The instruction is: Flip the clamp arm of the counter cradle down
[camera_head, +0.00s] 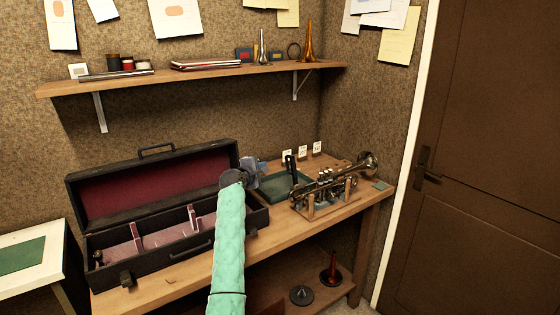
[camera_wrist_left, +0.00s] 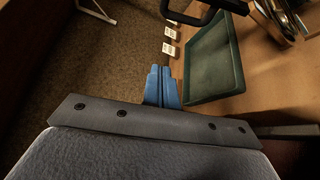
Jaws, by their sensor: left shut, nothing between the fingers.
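The counter cradle (camera_head: 311,207) stands at the right of the bench, with a brass trumpet (camera_head: 340,180) lying across its posts. A black clamp arm (camera_head: 290,168) stands raised and upright at the cradle's left end. It also shows as a black bar at the top of the left wrist view (camera_wrist_left: 212,14). My left gripper (camera_head: 262,165), on a mint-green sleeved arm, is left of the clamp arm and apart from it. Its blue fingers (camera_wrist_left: 162,86) are shut and empty. The clamp's lower pivot is hard to make out. My right gripper is out of view.
A green tray (camera_wrist_left: 215,60) lies behind the cradle, beside small white cards (camera_head: 302,151). An open black case (camera_head: 150,205) with red lining fills the bench's left. A shelf (camera_head: 200,76) hangs above. A brown door (camera_head: 490,150) is at the right.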

